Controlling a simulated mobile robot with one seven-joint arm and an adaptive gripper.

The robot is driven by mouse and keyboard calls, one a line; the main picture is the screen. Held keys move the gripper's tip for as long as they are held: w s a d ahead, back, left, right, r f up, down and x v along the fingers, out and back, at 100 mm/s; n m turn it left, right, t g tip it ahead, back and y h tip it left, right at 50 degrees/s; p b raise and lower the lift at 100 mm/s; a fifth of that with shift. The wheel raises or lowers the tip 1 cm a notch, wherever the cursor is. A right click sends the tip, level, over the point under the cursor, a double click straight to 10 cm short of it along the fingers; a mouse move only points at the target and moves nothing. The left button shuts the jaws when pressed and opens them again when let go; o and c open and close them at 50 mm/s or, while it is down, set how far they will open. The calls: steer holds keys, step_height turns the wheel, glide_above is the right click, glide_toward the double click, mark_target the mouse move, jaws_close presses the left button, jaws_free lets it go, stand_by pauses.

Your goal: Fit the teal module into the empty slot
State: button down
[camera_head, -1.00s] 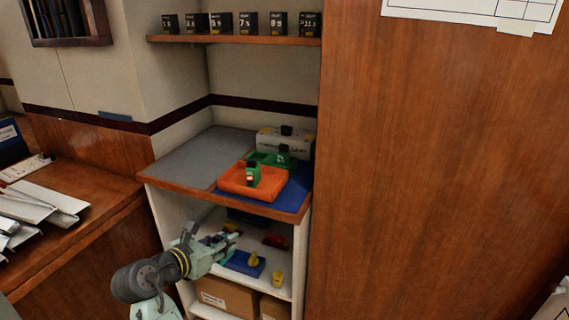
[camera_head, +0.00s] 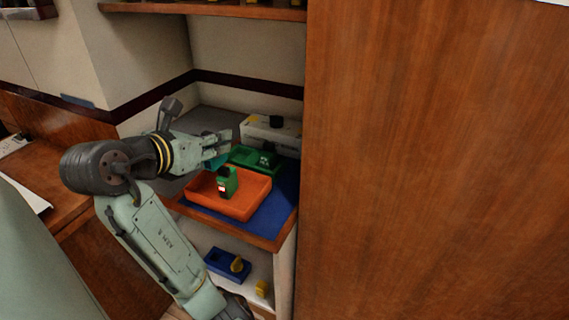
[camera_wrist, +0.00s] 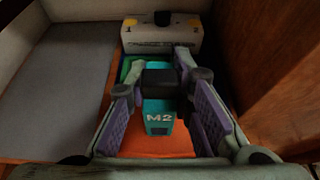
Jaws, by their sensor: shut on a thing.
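The teal module (camera_wrist: 158,122), marked "M2", hangs in my gripper (camera_wrist: 160,86) in the wrist view. The fingers are shut on its black top part. In the head view my gripper (camera_head: 222,146) is above the counter, by the back left of the orange tray. A bit of the teal module (camera_head: 212,162) shows below the fingers. A white block (camera_head: 270,134) with a black knob stands at the back of the counter. It also shows ahead in the wrist view (camera_wrist: 160,42), with yellow marks at its corners. I cannot make out an empty slot.
The orange tray (camera_head: 240,209) holds a green module (camera_head: 227,184). Behind it, a green tray (camera_head: 243,153) holds a dark-topped piece. A wooden panel (camera_head: 430,160) closes the right side. A blue tray (camera_head: 222,266) and a yellow piece (camera_head: 262,288) sit on the lower shelf.

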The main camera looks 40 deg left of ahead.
steer(key=w+d+p, duration=0.2)
steer(key=w+d, duration=0.6)
steer(key=w, duration=0.5)
step_height(320, 180, down, 11)
steer(key=shift+w+f, duration=0.1)
steer(key=shift+w+d+f+p, duration=0.15)
steer(key=shift+w+f+p, duration=0.05)
steer(key=shift+p, duration=0.2)
steer(key=shift+f, duration=0.1)
steer(key=c, duration=1.4)
jaws_free()
